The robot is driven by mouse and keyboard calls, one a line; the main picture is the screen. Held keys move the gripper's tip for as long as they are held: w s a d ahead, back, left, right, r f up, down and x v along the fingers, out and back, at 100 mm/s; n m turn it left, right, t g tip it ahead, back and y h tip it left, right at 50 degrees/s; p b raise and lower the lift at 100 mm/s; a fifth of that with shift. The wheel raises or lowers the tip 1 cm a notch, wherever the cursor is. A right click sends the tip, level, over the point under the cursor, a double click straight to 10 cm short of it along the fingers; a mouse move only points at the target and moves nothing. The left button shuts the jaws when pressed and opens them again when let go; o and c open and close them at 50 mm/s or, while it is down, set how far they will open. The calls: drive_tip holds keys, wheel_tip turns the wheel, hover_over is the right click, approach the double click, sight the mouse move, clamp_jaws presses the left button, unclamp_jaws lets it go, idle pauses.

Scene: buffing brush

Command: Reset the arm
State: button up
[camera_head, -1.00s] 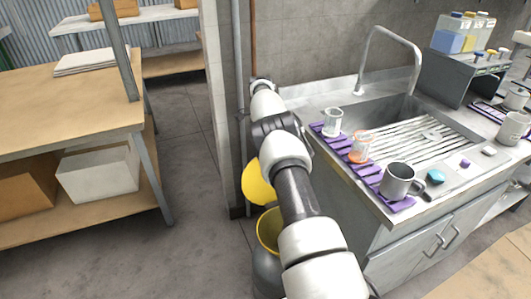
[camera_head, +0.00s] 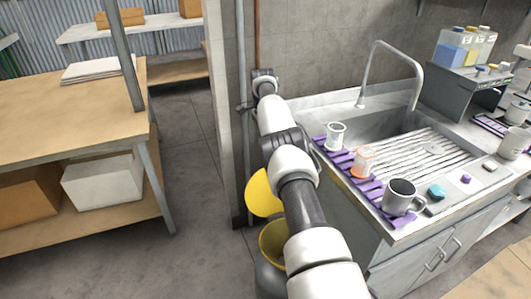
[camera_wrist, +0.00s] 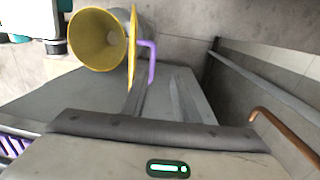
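My arm reaches forward over the floor, to the left of the sink counter (camera_head: 340,210), its far end close to the wall and pipes. The tip of my gripper is hard to make out in the head view. In the wrist view my gripper (camera_wrist: 163,98) shows as two grey fingers with a gap between them and nothing held. A grey bin with a yellow rim (camera_head: 272,243) and a raised yellow lid (camera_head: 262,193) stands on the floor beneath my arm, partly hidden by it. The bin's yellow rim also shows in the wrist view (camera_wrist: 98,40), beside a purple curved piece (camera_wrist: 151,62).
A purple mat (camera_head: 335,158) on the counter holds a clear beaker (camera_head: 335,136), an orange-marked beaker (camera_head: 363,162) and a grey mug (camera_head: 400,198). A tall faucet (camera_head: 418,85) rises behind. A wooden workbench (camera_head: 60,110) stands left, with open floor between.

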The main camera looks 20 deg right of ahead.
idle(0.4)
wheel_tip(320, 180, up, 18)
drive_tip(key=s+n+t+p, duration=0.1)
drive_tip(key=n+p, duration=0.1)
drive_tip(key=s+a+r+n+t+p, duration=0.1)
drive_tip(key=s+a+r+n+p, duration=0.15)
drive_tip(key=s+r, duration=0.45)
drive_tip(key=s+a+r+n+t+p, duration=0.1)
drive_tip(key=s+a+r+n, duration=0.3)
drive_tip(key=r, duration=0.6)
drive_tip(key=s+a+r+n+t+p, duration=0.1)
drive_tip(key=s+a+r+n, duration=0.15)
drive_tip(key=s, duration=0.65)
drive_tip(key=s+a+r+n+t+p, duration=0.1)
drive_tip(key=s+a+r+n+p, duration=0.15)
drive_tip(key=s, duration=0.65)
drive_tip(key=s+a+f+n, duration=0.1)
drive_tip(key=s+f+n, duration=0.1)
drive_tip(key=s, duration=0.4)
drive_tip(key=s+a+f+n+t+p, duration=0.1)
drive_tip(key=s+a+f+n, duration=0.1)
drive_tip(key=s, duration=0.4)
drive_tip(key=shift+s+f, duration=0.3)
drive_tip(key=shift+s, duration=0.1)
